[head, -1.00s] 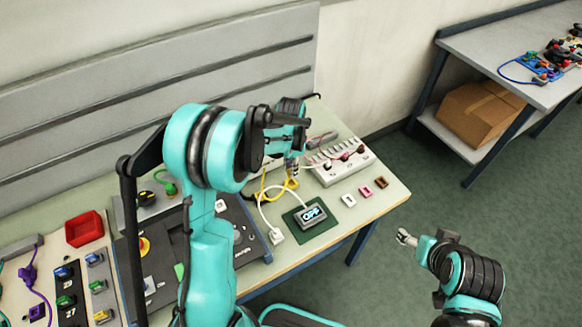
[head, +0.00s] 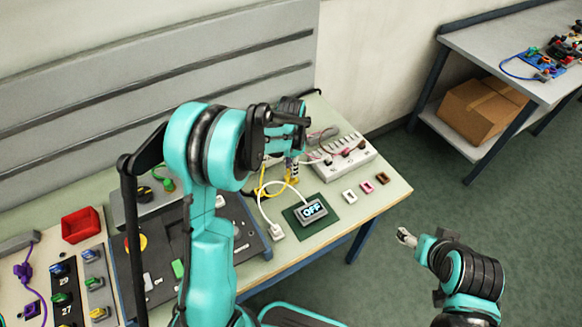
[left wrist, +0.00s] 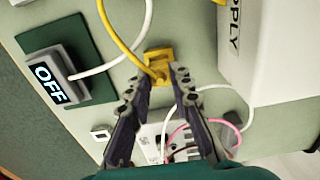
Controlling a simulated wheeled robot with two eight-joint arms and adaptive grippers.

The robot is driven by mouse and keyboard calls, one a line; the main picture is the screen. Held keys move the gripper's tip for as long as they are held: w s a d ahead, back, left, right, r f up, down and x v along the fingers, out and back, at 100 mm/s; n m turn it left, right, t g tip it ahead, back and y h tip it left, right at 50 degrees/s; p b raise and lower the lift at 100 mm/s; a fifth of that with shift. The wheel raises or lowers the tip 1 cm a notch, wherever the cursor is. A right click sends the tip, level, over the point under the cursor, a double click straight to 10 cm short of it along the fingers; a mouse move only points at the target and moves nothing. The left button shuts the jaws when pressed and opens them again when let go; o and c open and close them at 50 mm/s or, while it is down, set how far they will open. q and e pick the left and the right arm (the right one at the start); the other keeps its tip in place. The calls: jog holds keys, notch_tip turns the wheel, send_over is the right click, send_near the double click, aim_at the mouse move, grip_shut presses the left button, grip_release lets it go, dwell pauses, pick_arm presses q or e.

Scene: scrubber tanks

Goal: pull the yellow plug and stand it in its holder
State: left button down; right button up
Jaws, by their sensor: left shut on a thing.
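My left gripper (head: 293,168) reaches down over the bench beside the power strip and is shut on the yellow plug (head: 294,181). In the left wrist view, yellow of the plug (left wrist: 158,72) shows between the fingertips (left wrist: 158,84), with its yellow cord running up to the left. I cannot tell a separate yellow holder apart from the plug there. The arm hides part of the bench around it. My right gripper (head: 406,238) is off the bench's front right; its jaws are too small to read.
The power strip (head: 357,163) holds other plugs and cords. White (head: 349,196), pink (head: 367,187) and brown (head: 382,178) holders stand at the bench edge. A display reading OFF (head: 312,210) sits on a green mat, with a white cord nearby. A red bin (head: 81,226) is at left.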

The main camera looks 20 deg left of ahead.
pick_arm(q)
jog(key=shift+f+b, duration=0.95)
jog(key=shift+f, duration=0.15)
jog(key=c, duration=0.8)
grip_release()
jog(key=shift+r, duration=0.15)
notch_tip(320, 180, up, 8)
jog(key=p, duration=0.5)
jog(key=shift+r+p, duration=0.25)
jog(key=shift+p, duration=0.15)
